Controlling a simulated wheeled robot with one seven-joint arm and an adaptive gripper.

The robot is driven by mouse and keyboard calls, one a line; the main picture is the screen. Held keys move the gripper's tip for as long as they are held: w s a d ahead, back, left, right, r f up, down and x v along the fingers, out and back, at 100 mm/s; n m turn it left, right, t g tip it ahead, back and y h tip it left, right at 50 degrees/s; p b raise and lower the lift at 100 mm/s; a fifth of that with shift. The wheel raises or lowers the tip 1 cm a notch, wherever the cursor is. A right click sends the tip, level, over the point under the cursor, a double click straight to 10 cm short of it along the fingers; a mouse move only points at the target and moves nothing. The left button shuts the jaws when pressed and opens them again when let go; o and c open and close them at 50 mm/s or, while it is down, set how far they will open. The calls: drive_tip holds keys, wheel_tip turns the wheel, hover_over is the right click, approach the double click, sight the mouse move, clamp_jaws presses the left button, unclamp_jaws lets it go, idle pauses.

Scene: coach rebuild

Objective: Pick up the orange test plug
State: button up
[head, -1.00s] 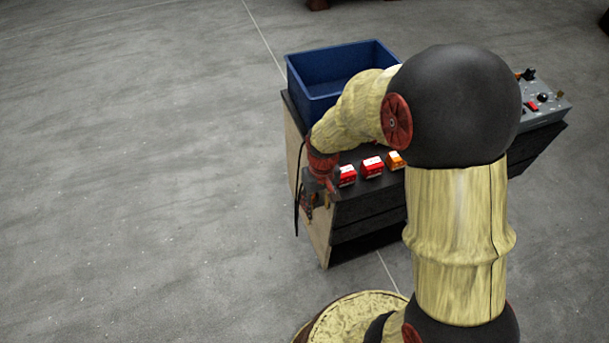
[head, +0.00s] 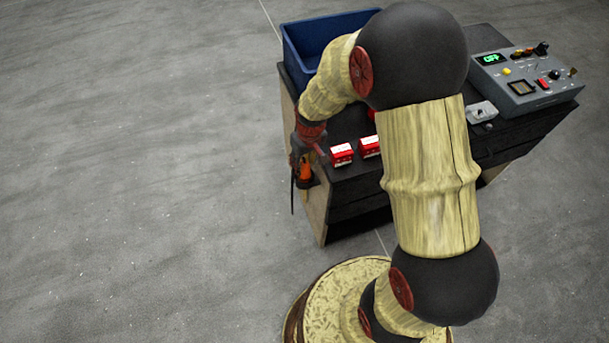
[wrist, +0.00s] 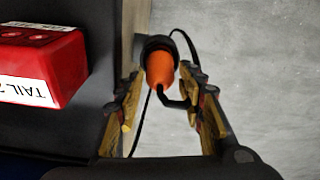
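The orange test plug (wrist: 160,68) sits with its top end in a round black holder (wrist: 157,45) at the edge of the dark bench in the wrist view. A black cable loops from it. In the head view the plug (head: 305,174) shows as a small orange patch at the bench's left side. My gripper (wrist: 165,88) is open in the wrist view, with one finger on each side of the plug and a gap visible on both sides. In the head view my gripper (head: 302,160) is at the bench's near left corner, and its fingers are hard to make out.
Red boxes (head: 342,154) with white labels stand on the bench top; one labelled red box (wrist: 40,68) is close left of my gripper. A blue bin (head: 300,60) stands behind. A grey control panel (head: 525,75) is at the right. The floor left of the bench is clear.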

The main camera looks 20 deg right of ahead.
sight(306, 174)
drive_tip(key=f+b, duration=0.1)
drive_tip(key=f, duration=0.2)
drive_tip(key=shift+w+f, duration=0.2)
drive_tip(key=shift+r, duration=0.1)
drive_tip(key=c, duration=0.3)
clamp_jaws()
